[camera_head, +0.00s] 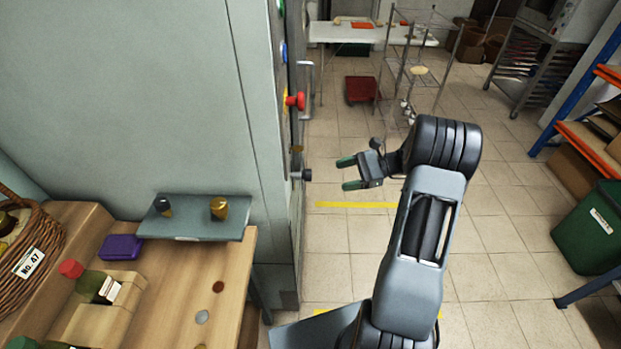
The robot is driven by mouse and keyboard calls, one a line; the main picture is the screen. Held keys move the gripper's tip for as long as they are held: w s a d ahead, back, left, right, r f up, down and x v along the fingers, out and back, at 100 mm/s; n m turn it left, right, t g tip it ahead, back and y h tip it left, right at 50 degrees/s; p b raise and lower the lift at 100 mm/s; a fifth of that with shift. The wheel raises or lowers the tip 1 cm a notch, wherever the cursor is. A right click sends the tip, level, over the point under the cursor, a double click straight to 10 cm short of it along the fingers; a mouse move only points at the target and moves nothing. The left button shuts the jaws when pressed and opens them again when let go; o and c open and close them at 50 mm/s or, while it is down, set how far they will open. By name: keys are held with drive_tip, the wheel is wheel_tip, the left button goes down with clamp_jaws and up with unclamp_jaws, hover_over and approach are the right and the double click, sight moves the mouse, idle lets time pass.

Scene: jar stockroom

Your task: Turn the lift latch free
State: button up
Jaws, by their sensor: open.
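The grey cabinet (160,100) shows its narrow front face edge-on, with fittings along it. A dark knob (306,174) sticks out low on that face, and a red knob (296,100) sticks out above it. I cannot tell for sure which fitting is the lift latch; no label shows. My gripper (349,173) is open and empty, with green-padded fingers pointing left at the dark knob. A gap separates the fingertips from the knob, and nothing is touched.
A wooden bench (235,285) at left holds a grey tray (185,232), a purple box (121,247), a red-capped bottle (90,281) and a basket (40,235). A wire cart (413,65) stands behind; a green bin (590,228) is at right. The tiled floor between is clear.

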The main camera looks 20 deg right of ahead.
sight(310, 176)
drive_tip(key=w+d+f+m+t+y, duration=0.2)
drive_tip(key=d+f+m+t, duration=0.1)
drive_tip(key=d, duration=0.1)
drive_tip(key=x, duration=0.4)
drive_tip(key=p+x, duration=0.1)
drive_tip(key=x, duration=0.4)
drive_tip(key=p+x, duration=0.1)
drive_tip(key=x, duration=0.3)
drive_tip(key=shift+s+a+f, duration=0.25)
drive_tip(key=shift+a+f, duration=0.05)
clamp_jaws()
drive_tip(key=shift+a+n, duration=0.1)
drive_tip(key=shift+n, duration=0.2)
